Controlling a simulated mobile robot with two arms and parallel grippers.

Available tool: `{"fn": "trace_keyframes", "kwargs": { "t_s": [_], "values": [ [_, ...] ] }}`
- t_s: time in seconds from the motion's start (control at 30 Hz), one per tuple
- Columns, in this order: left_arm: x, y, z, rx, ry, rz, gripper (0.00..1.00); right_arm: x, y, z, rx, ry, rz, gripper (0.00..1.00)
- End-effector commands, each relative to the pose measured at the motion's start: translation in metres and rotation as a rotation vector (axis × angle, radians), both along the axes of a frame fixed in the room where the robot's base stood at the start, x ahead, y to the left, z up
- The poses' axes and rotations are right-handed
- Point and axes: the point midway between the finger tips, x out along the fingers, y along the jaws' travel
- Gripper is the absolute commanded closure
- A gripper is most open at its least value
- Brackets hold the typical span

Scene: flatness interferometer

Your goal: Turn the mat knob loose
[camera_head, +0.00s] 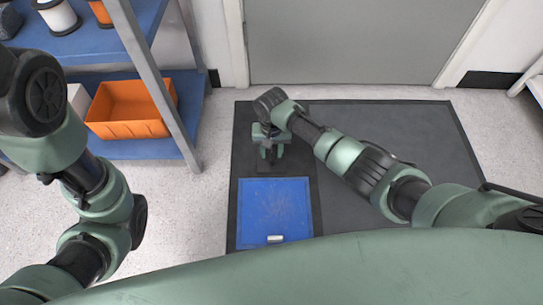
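A dark mat (410,130) lies on the floor in the head view, with a blue rectangular panel (275,205) on its left part. A small white piece (275,239) sits at the panel's near edge. I cannot make out for sure which part is the mat knob. My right gripper (271,158) points down over the mat's darker left strip, just beyond the panel's far edge. Its fingers are too small to tell whether they are open or hold anything. My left arm shows at the left, but its gripper is out of view.
A shelf rack with blue shelves (185,85) and a slanted grey post (150,75) stands at the left, near my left arm. It holds an orange bin (130,108) and spools (56,14). A grey door (350,40) is behind the mat.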

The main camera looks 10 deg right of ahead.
Motion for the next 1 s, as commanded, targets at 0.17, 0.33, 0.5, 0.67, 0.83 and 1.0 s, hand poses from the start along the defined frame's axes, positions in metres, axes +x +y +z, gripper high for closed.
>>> {"fn": "trace_keyframes", "kwargs": {
  "t_s": [0.17,0.33,0.5,0.67,0.83,1.0],
  "values": [
    [-0.002,0.0,-0.008,0.0,-0.005,0.001,0.64,0.0,0.0,-0.011,0.0,0.0,-0.001,0.64],
    [-0.002,0.0,-0.007,0.0,-0.005,0.001,0.64,0.0,0.0,-0.011,0.001,0.0,-0.001,0.64],
    [-0.002,0.0,-0.007,0.0,-0.005,0.001,0.64,0.0,0.0,-0.011,0.0,0.0,-0.001,0.89],
    [-0.002,0.0,-0.007,0.0,-0.006,0.0,0.64,0.0,0.0,-0.011,0.0,0.0,-0.001,1.0],
    [-0.002,0.0,-0.005,0.0,-0.006,0.0,0.64,0.0,0.0,-0.01,0.0,0.0,0.008,1.0],
    [-0.002,0.0,0.003,0.0,-0.006,0.0,0.64,0.0,0.0,-0.008,0.0,0.0,0.058,1.0]
  ]
}}
